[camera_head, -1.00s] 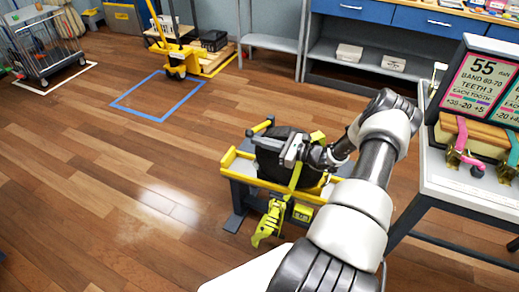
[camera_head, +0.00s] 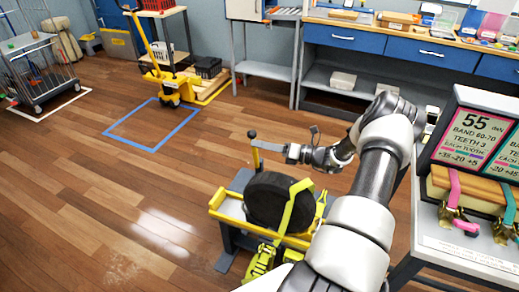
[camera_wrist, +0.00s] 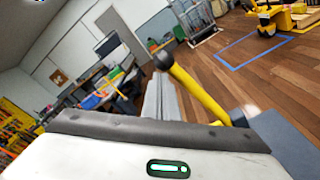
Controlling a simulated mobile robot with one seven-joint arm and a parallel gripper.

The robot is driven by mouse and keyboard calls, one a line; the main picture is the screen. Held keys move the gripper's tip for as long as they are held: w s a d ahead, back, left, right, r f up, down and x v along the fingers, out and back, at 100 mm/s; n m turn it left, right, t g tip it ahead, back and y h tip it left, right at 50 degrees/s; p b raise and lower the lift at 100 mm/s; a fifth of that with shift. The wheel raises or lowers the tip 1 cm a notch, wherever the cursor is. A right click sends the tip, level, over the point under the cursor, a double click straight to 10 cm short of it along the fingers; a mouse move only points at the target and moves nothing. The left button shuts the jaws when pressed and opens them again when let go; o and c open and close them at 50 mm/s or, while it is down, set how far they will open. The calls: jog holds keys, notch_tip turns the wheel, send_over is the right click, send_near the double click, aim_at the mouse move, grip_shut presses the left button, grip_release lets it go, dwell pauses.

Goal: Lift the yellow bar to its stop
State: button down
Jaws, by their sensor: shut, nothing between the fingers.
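The yellow bar (camera_head: 256,158) has a black ball knob at its top and stands nearly upright at the back left of a black drum (camera_head: 278,200). In the wrist view the bar (camera_wrist: 198,94) slants across the picture, with its knob at the upper left end. My gripper (camera_head: 292,153) is shut and empty, just right of the bar's upper part. In the wrist view its fingers (camera_wrist: 161,98) show close to the bar; I cannot tell whether they touch it. The bar's foot is partly hidden by the drum and stand.
A yellow-green strap (camera_head: 291,207) runs over the drum, which sits in a yellow-railed stand (camera_head: 232,217). A bench with a sign board (camera_head: 470,140) stands close on the right. The floor left of the stand is clear. A yellow pallet truck (camera_head: 165,85) is behind.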

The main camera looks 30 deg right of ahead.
jog(key=shift+w+d+r+b, duration=0.2)
jog(key=shift+w+d+r, duration=0.1)
jog(key=shift+w+d, duration=0.3)
jog(key=shift+w+d+r+b, duration=0.25)
jog(key=shift+w+d, duration=0.1)
jog(key=shift+d, duration=0.3)
